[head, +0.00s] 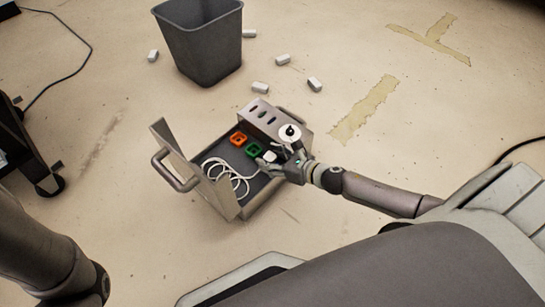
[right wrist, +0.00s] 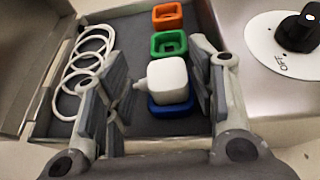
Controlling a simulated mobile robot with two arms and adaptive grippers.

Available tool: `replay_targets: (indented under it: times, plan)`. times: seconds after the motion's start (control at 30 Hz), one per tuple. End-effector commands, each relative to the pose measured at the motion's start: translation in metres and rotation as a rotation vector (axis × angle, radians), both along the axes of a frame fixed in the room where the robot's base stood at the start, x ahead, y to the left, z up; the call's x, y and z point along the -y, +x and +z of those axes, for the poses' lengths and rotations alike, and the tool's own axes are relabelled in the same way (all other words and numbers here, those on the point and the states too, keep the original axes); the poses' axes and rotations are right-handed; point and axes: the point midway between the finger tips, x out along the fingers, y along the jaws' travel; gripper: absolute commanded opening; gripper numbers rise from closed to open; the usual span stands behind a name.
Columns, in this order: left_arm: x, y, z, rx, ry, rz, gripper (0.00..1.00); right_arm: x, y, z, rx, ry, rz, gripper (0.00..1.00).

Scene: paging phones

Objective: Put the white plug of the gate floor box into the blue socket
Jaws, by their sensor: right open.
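The floor box (head: 187,183) lies open on the floor, its lid raised at the left. The white plug (right wrist: 167,78) stands over the blue socket (right wrist: 170,108), whose blue rim shows around its lower side; I cannot tell how deep it sits. The plug also shows in the head view (head: 270,156). My right gripper (right wrist: 154,84) is open, one finger to each side of the plug, with gaps between. In the head view my right gripper (head: 270,162) reaches into the box from the right. My left gripper is out of view.
A green socket (right wrist: 169,44) and an orange socket (right wrist: 167,17) line up beyond the blue one. White cable (right wrist: 88,58) lies coiled at the left. A dial (head: 290,133) sits on the box's right. A grey bin (head: 202,42) and several white blocks stand behind.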

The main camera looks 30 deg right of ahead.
Motion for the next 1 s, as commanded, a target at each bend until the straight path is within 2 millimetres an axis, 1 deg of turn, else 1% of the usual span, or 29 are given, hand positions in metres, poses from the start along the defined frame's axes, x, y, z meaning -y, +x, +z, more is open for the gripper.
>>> replay_targets:
  times: [0.03,0.17,0.27,0.37,0.8,1.0]
  plan:
    - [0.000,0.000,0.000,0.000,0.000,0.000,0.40,0.005,0.002,0.000,0.002,-0.008,-0.010,0.57]
    - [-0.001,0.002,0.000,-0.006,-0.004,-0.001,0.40,0.007,0.001,0.000,0.001,-0.010,-0.011,0.57]
    - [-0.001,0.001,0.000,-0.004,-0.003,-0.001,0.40,0.010,-0.004,0.003,0.001,-0.011,-0.012,0.57]
    - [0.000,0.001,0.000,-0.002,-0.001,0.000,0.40,0.015,-0.015,0.006,-0.001,-0.012,-0.012,0.57]
    - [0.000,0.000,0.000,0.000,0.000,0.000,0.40,0.037,-0.076,0.034,-0.002,-0.005,-0.004,0.57]
    - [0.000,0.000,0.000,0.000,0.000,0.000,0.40,0.044,-0.093,0.042,-0.002,-0.002,-0.002,0.57]
